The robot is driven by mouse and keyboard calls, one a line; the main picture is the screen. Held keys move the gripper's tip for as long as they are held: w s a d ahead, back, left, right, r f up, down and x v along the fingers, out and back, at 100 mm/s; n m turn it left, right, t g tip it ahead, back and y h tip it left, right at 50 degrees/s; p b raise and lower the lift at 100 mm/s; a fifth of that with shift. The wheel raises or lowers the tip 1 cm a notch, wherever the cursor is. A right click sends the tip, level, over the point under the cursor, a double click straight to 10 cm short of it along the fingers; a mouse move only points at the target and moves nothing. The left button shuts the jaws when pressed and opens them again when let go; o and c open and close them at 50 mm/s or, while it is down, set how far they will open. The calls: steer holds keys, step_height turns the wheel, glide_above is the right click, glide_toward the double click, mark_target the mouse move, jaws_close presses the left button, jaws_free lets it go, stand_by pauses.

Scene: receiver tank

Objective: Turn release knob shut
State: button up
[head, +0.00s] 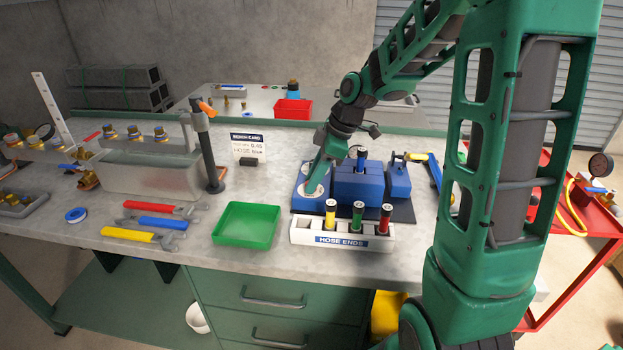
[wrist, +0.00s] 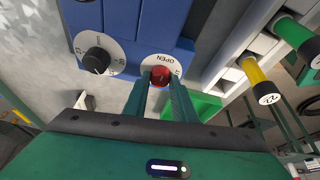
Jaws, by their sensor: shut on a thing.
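The release knob (wrist: 160,73) is a small red knob on a round white dial plate (wrist: 165,61) in the wrist view. The dial plate reads OPEN; its other marks are partly hidden by my fingers. The plate sits on a blue unit (head: 358,184) on the bench in the head view. My gripper (wrist: 160,86) has one finger on each side of the red knob and is shut on it. In the head view my gripper (head: 318,180) reaches the left part of the blue unit and hides the knob.
A black knob (wrist: 97,60) on a numbered dial is beside the release knob. A white hose-ends rack (head: 342,238) with several coloured hose ends stands in front of the unit. A green tray (head: 246,225) lies left. A bench card (head: 247,145) stands behind.

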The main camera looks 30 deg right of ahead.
steer(key=m+t+h, duration=0.1)
steer(key=m, duration=0.3)
steer(key=m+h, duration=0.1)
steer(key=m, duration=0.1)
steer(key=m+t, duration=0.1)
steer(key=m, duration=0.1)
steer(key=shift+a+r+m+h, duration=0.1)
steer(key=shift+a+m+h, duration=0.1)
steer(key=shift+m+h, duration=0.15)
steer(key=m+h, duration=0.2)
steer(key=m, duration=0.2)
steer(key=shift+a, duration=0.15)
steer(key=shift+a+m+h, duration=0.1)
steer(key=shift+m+h, duration=0.55)
steer(key=shift+m, duration=1.6)
steer(key=o, duration=1)
steer(key=shift+o, duration=0.2)
